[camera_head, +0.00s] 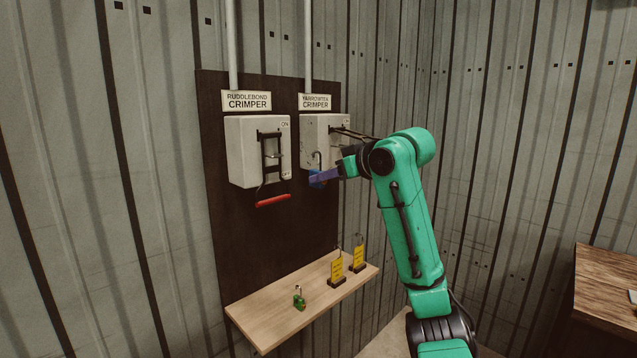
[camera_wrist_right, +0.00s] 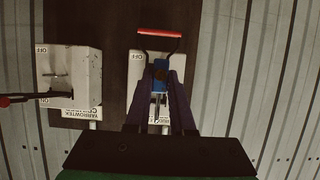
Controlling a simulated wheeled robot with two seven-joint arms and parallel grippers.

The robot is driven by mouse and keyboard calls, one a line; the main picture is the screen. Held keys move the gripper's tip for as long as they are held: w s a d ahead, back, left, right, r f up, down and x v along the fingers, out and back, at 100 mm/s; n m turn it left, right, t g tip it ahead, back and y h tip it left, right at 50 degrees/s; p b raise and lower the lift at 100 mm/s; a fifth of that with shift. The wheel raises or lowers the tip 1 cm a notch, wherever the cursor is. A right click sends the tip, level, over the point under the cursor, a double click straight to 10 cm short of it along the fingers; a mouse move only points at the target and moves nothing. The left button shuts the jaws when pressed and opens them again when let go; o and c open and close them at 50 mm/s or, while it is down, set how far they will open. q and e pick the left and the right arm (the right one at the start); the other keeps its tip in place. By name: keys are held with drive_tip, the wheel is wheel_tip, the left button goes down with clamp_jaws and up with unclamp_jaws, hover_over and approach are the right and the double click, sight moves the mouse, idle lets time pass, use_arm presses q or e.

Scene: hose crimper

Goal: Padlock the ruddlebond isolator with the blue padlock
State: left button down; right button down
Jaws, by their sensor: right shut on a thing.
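The ruddlebond isolator (camera_head: 245,150) is a pale box on the dark board, under its name plate (camera_head: 246,101). Its red-gripped lever (camera_head: 273,201) hangs down; in the right wrist view the box (camera_wrist_right: 142,70) shows an OFF mark at that end. My right gripper (camera_head: 323,176) is shut on the blue padlock (camera_head: 315,181), its shackle pointing up. In the head view it is apart from the ruddlebond box, to its right. In the right wrist view the blue padlock (camera_wrist_right: 160,72) sits between the fingertips, overlapping the box. My left gripper is not in view.
A wooden shelf (camera_head: 265,325) below holds a green padlock (camera_head: 299,302) and two yellow tags (camera_head: 337,270). A wooden table (camera_head: 605,290) stands at right.

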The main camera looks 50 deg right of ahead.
drive_tip(key=w+p, duration=0.4)
drive_tip(key=w, duration=0.1)
drive_tip(key=w+d+p, duration=0.1)
drive_tip(key=w+p, duration=0.3)
drive_tip(key=w, duration=0.1)
drive_tip(key=w+d+p, duration=0.1)
drive_tip(key=w+p, duration=0.4)
drive_tip(key=shift+r, duration=0.25)
wheel_tip(320, 180, down, 2)
drive_tip(key=shift+f+b, duration=0.2)
drive_tip(key=shift+b, duration=0.65)
drive_tip(key=c, duration=0.7)
unclamp_jaws()
